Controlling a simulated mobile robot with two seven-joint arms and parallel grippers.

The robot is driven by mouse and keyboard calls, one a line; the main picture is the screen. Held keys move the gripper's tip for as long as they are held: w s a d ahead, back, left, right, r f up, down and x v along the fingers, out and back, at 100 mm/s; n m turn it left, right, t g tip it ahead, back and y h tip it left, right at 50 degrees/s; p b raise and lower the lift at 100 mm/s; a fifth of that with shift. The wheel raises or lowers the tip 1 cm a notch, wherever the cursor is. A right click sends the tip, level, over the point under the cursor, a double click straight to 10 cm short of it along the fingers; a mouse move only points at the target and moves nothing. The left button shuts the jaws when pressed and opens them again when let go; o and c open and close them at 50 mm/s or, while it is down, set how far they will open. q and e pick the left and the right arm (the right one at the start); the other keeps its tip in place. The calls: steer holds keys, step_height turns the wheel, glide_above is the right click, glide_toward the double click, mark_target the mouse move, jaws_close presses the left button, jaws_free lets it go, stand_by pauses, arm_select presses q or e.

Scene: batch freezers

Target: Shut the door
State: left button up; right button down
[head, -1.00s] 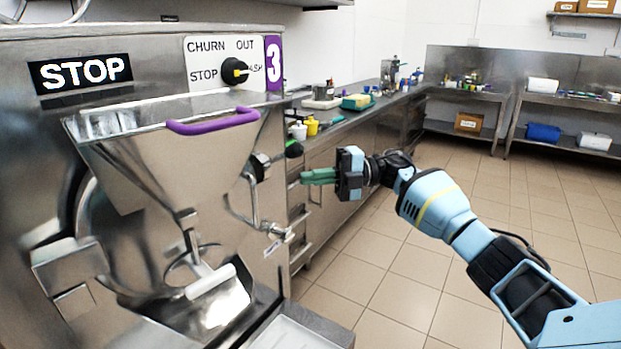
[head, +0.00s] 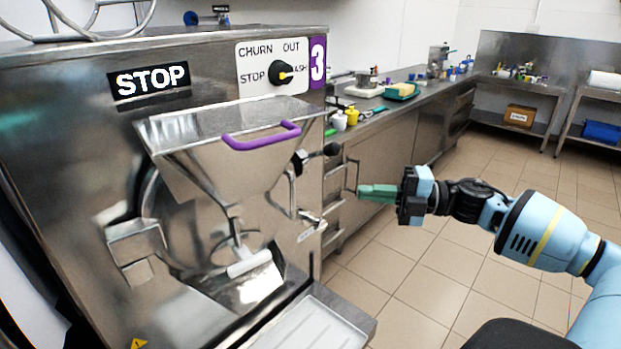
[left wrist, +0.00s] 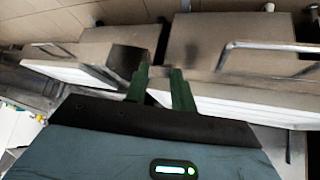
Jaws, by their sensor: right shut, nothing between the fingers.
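The batch freezer marked 3 fills the left of the head view. Its steel front door carries a hopper (head: 215,150) with a purple handle (head: 262,136). A latch lever with a black knob (head: 332,149) sits at the door's right side. I cannot tell whether the door stands slightly ajar. My right gripper (head: 362,192) is shut and empty, with green fingers pointing left, right of the latch and apart from it. My left gripper (left wrist: 160,80) shows only in the left wrist view, its green fingers apart with nothing seen between them, near steel fronts with bar handles (left wrist: 270,46).
A white tray (head: 320,325) juts out below the freezer's spout. A steel counter (head: 400,105) with drawers and small items runs back behind my right gripper. A cardboard box (head: 519,116) stands on a far shelf. The tiled floor (head: 440,270) at the right is clear.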

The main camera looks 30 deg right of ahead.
steer(key=shift+s+a, duration=0.35)
steer(key=shift+a, duration=0.15)
glide_toward(287, 182)
steer(key=shift+a, duration=2.05)
steer(key=shift+w+a, duration=0.1)
steer(key=shift+w, duration=1.8)
